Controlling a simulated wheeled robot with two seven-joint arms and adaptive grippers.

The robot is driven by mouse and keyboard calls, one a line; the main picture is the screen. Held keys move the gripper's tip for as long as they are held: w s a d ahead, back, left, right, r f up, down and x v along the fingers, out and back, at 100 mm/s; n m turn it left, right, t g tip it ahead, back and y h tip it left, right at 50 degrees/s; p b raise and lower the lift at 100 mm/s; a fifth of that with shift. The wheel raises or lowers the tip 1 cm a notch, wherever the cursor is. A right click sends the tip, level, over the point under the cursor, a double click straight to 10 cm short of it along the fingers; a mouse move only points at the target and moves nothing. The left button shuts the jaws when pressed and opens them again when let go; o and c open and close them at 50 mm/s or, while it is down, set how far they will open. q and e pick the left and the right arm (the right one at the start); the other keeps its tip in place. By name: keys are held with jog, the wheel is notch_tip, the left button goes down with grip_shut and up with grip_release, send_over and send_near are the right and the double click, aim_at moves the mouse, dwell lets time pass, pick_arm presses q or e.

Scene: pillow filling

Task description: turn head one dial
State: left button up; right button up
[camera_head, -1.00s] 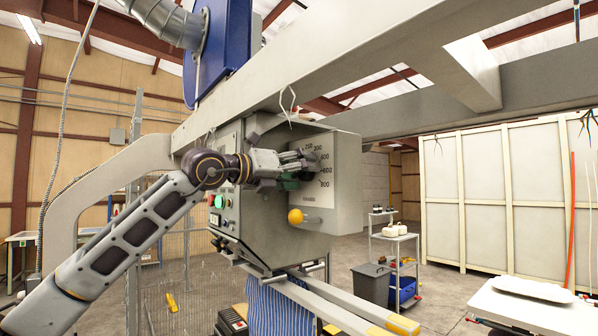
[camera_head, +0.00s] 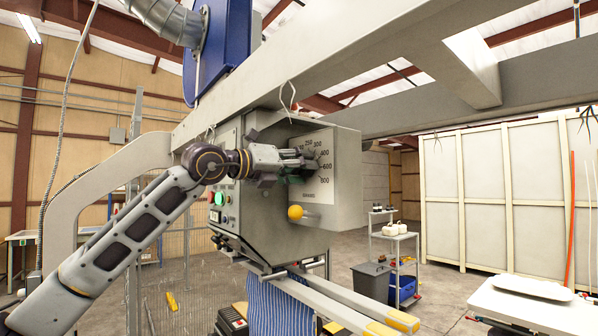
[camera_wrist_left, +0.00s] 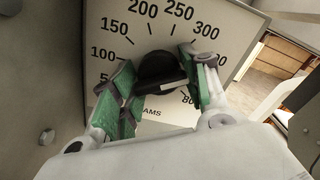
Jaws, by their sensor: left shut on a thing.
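The dial is a black knob (camera_wrist_left: 160,68) on a white scale plate (camera_wrist_left: 222,32) marked with numbers from about 50 up to 800. In the wrist view my left gripper (camera_wrist_left: 158,85) has its green-padded fingers on both sides of the knob, closed on it. In the head view my left gripper (camera_head: 303,163) reaches the scale plate (camera_head: 325,195) on the front of the grey machine head and largely hides the knob. The setting the knob points to cannot be read clearly. My right gripper is not in view.
A yellow ball knob (camera_head: 295,213) sticks out below the plate. A long grey beam (camera_head: 330,60) runs above the machine head (camera_head: 258,225). Striped blue fabric (camera_head: 275,305) hangs below. A grey bin (camera_head: 371,281) and a shelf cart (camera_head: 397,240) stand on the floor behind.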

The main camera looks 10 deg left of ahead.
pick_arm(q)
jog(key=shift+f+n+b, duration=0.15)
jog(key=shift+n+b, duration=1.15)
jog(key=n+b, duration=0.2)
jog(key=shift+n, duration=0.4)
jog(key=shift+n+b, duration=0.6)
jog(key=shift+n, duration=0.6)
jog(key=shift+n+b, duration=0.75)
jog(key=shift+n, duration=0.25)
jog(key=shift+n+b, duration=0.3)
jog(key=shift+n, duration=0.4)
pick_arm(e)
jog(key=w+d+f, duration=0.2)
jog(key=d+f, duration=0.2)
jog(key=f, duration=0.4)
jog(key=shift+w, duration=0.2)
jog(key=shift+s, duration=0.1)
